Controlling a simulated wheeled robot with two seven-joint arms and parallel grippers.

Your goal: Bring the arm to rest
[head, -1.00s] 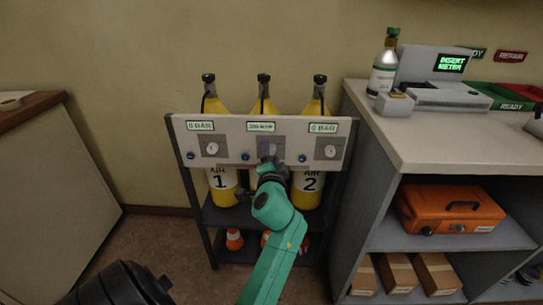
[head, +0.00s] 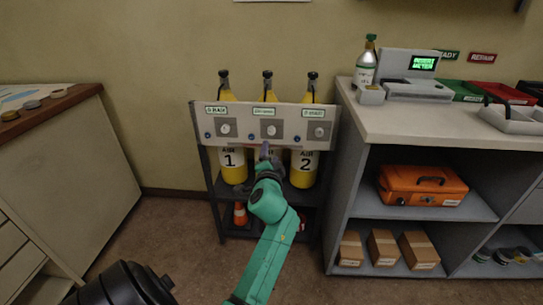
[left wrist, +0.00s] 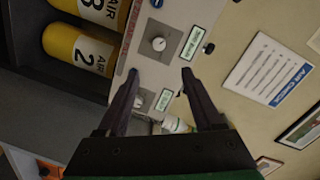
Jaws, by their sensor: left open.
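My left gripper (head: 265,152) is at the end of the green arm, in front of the lower middle of the gauge panel (head: 290,113). In the left wrist view its two dark fingers (left wrist: 159,74) are spread with nothing held between them. My right gripper is out of view.
A grey counter (head: 400,125) stands at the right, with a bottle (head: 366,65), a meter device (head: 408,75) and trays on top. An orange case (head: 422,186) and boxes (head: 383,247) sit on its shelves. A wood-topped cabinet (head: 60,108) is at the left.

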